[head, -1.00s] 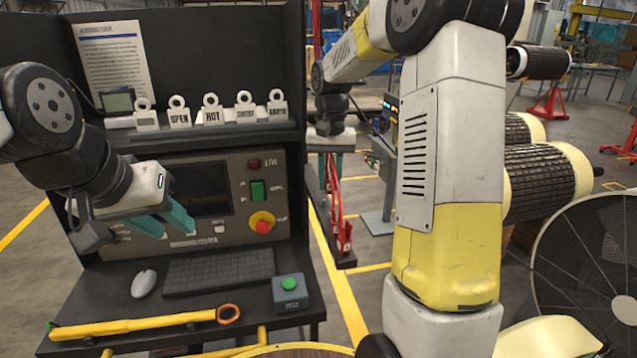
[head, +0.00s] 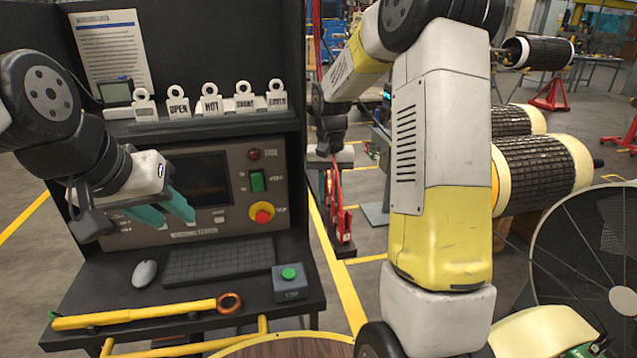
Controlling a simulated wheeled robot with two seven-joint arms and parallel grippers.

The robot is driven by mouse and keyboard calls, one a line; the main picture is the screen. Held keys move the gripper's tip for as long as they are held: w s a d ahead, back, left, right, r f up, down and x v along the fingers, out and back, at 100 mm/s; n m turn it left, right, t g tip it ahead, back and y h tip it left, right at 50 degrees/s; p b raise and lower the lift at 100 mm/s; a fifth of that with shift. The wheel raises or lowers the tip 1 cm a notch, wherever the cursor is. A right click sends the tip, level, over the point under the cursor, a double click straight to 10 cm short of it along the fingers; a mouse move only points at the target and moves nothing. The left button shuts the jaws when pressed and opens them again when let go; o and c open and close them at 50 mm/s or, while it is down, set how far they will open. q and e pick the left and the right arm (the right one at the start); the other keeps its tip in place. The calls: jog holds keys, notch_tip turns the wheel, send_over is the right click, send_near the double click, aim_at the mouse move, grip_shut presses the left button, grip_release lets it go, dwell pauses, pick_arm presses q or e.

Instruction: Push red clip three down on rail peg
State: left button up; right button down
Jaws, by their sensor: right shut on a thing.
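My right gripper (head: 330,183) hangs in the middle of the head view, beside the console's right edge, with its fingers pointing down. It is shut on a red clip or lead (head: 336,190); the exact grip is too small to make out. Several red clips (head: 342,222) hang close together just below it, along a dark rail (head: 343,250). I cannot tell which is clip three, and the peg is not clear. My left gripper (head: 168,212) is open and empty in front of the console panel, its teal fingers apart.
Label tags (head: 211,106) line the shelf. Rotors (head: 540,172) and a large fan (head: 590,260) stand at the right.

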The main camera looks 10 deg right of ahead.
aim_at(330, 180)
jog(key=shift+f, duration=0.55)
dwell(0.6)
jog(key=c, duration=1.1)
grip_release()
notch_tip(330, 180, up, 7)
jog(key=shift+r, duration=0.2)
jog(key=s+a+r+n+t+y, duration=0.1)
jog(key=s+r+t, duration=0.2)
jog(key=s, duration=0.8)
jog(key=s+a+r+n+t+y, duration=0.1)
jog(key=s+r, duration=0.5)
jog(key=s, duration=0.6)
jog(key=shift+s+n+t, duration=0.2)
jog(key=shift+n+t, duration=0.3)
jog(key=shift+t, duration=0.5)
jog(key=shift+s+a+f, duration=0.1)
jog(key=shift+s+f, duration=0.1)
jog(key=shift+s, duration=0.2)
jog(key=shift+c, duration=0.2)
